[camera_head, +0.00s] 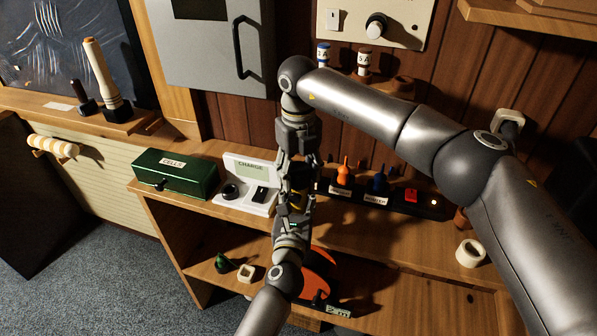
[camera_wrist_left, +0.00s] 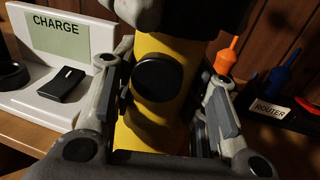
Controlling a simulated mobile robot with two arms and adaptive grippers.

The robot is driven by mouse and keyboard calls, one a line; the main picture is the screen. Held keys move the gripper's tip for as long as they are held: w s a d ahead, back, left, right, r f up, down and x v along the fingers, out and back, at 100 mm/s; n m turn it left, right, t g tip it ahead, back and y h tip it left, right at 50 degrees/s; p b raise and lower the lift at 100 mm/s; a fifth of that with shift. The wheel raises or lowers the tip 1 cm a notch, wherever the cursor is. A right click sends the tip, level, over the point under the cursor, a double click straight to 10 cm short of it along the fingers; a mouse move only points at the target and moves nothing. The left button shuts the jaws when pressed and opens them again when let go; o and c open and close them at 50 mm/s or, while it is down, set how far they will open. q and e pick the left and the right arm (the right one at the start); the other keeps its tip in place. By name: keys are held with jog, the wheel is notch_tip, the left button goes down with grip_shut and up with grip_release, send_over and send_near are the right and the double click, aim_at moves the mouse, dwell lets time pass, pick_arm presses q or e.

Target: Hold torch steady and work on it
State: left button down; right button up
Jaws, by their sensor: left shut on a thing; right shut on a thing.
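The torch (camera_wrist_left: 165,110) is yellow with a black round button on its side and stands between my two grippers. Its top is dark and cut off by the wrist view's upper edge. In the head view only a small yellow patch of the torch (camera_head: 298,199) shows. My left gripper (camera_head: 293,207) comes from below and is shut on the torch's yellow body; its fingers flank it in the wrist view (camera_wrist_left: 172,105). My right gripper (camera_head: 297,172) comes down from above and is shut on the torch's upper part, which the fingers mostly hide.
A white CHARGE stand (camera_head: 247,183) with a black block and ring is left of the grippers. A green CELLS box (camera_head: 176,174) stands further left. A dark rack (camera_head: 385,195) with orange and blue items is to the right. A grey cabinet (camera_head: 215,50) hangs behind.

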jog(key=o, duration=1.2)
jog(key=shift+r, duration=0.1)
notch_tip(320, 180, up, 12)
pick_arm(q)
jog(key=c, duration=0.8)
grip_release()
jog(key=s, duration=0.4)
jog(key=s+a, duration=0.1)
jog(key=s, duration=0.7)
jog(key=shift+a, duration=0.2)
